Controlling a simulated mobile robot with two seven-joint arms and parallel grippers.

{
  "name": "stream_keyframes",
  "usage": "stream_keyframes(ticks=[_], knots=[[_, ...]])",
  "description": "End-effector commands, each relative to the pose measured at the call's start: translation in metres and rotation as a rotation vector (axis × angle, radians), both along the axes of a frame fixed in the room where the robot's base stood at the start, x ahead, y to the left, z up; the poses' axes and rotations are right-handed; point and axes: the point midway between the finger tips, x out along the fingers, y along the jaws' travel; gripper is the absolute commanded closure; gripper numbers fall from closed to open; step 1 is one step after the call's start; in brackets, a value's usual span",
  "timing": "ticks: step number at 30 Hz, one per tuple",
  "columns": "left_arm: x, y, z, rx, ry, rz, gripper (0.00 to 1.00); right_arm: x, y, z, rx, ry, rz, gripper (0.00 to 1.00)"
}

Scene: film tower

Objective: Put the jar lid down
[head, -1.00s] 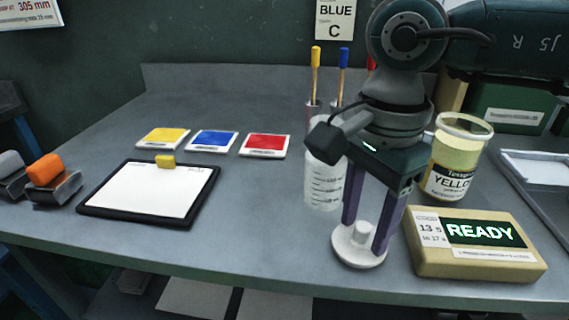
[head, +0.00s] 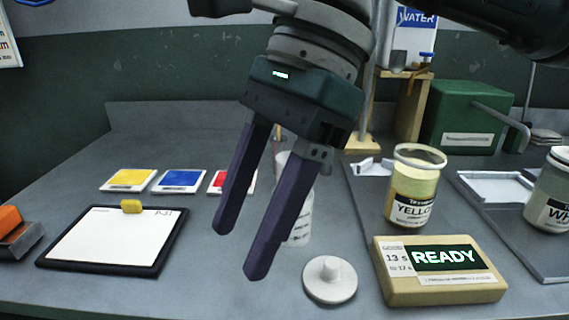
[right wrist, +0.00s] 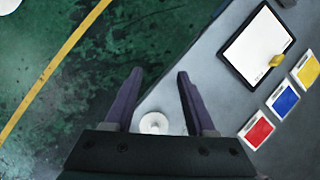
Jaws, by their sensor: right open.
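The jar lid (head: 330,281) is a white disc with a round knob. It lies flat on the grey bench, knob up, left of the beige display box. In the right wrist view the lid (right wrist: 154,123) shows between the finger bases. My right gripper (head: 240,254) is open and empty, raised above the bench and to the left of the lid, apart from it. It also shows in the right wrist view (right wrist: 159,72). The open yellow jar (head: 412,190) stands behind the display box without a lid. My left gripper is not in view.
The display box (head: 440,270) reads READY. A clear measuring cup (head: 300,220) stands behind my right fingers. A clipboard (head: 110,240) and yellow, blue and red cards (head: 180,181) lie on the left.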

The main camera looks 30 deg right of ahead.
Motion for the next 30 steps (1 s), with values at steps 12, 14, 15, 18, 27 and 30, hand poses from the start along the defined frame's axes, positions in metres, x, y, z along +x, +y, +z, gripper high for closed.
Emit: stream_keyframes(ticks=[12,14,15,18,27,30], knots=[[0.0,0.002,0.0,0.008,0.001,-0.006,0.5,0.038,0.089,0.202,1.791,0.882,-0.968,0.45],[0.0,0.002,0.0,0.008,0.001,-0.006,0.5,0.061,0.05,0.187,1.962,1.061,-1.23,0.45],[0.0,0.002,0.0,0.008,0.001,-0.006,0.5,0.072,0.022,0.166,2.057,1.178,-1.423,0.45],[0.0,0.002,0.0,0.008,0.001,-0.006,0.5,0.073,-0.038,0.086,-2.003,-1.319,1.785,0.45],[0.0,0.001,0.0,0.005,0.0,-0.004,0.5,-0.089,-0.086,-0.104,-0.797,-0.768,1.596,0.45],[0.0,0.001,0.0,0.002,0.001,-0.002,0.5,-0.126,-0.083,-0.119,-0.643,-0.678,1.562,0.45]])
